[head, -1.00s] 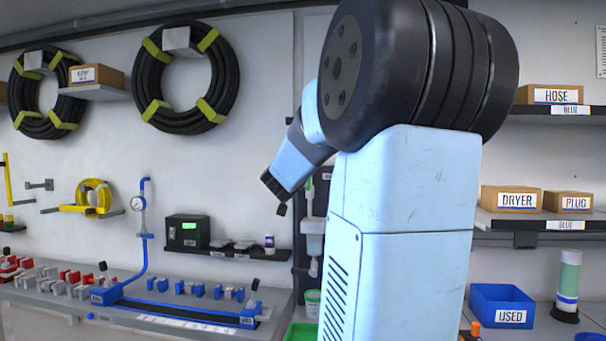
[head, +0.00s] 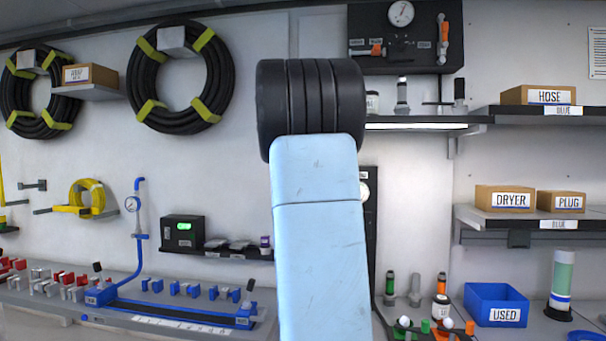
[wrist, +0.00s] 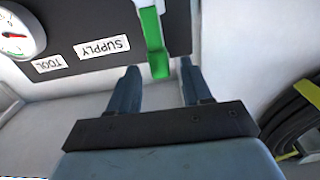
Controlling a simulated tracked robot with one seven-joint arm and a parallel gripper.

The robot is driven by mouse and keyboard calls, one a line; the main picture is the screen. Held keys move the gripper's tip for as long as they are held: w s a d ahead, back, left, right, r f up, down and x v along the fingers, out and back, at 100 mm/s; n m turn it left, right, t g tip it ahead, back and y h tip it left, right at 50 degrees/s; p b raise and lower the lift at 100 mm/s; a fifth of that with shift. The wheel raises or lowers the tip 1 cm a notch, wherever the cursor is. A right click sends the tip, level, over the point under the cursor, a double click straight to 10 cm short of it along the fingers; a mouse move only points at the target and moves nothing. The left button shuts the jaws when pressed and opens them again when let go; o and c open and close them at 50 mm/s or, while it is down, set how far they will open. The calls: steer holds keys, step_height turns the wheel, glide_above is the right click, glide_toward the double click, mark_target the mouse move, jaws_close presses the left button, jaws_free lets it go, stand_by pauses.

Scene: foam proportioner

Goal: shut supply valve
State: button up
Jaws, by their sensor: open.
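In the wrist view my gripper (wrist: 158,68) is open, its two dark fingers spread apart. A green valve handle (wrist: 152,32) hangs into the view from the top. Its free end shows between the two fingertips, nearer the right one; I cannot tell whether either finger touches it. A white label reading SUPPLY (wrist: 101,47), upside down in this view, is on the dark panel (wrist: 85,22) beside the handle. The valve body is out of view. In the head view my arm hides the gripper and the handle.
A round gauge (wrist: 20,32) and a TOOL label (wrist: 47,64) are left of the handle. A black hose coil (wrist: 300,115) is at the right edge. In the head view, small bottles and fittings (head: 415,290) and a blue USED bin (head: 497,304) stand on the bench.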

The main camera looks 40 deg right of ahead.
steer(key=shift+x, duration=1.5)
steer(key=shift+c, duration=0.2)
jaws_close()
steer(key=shift+a, duration=0.2)
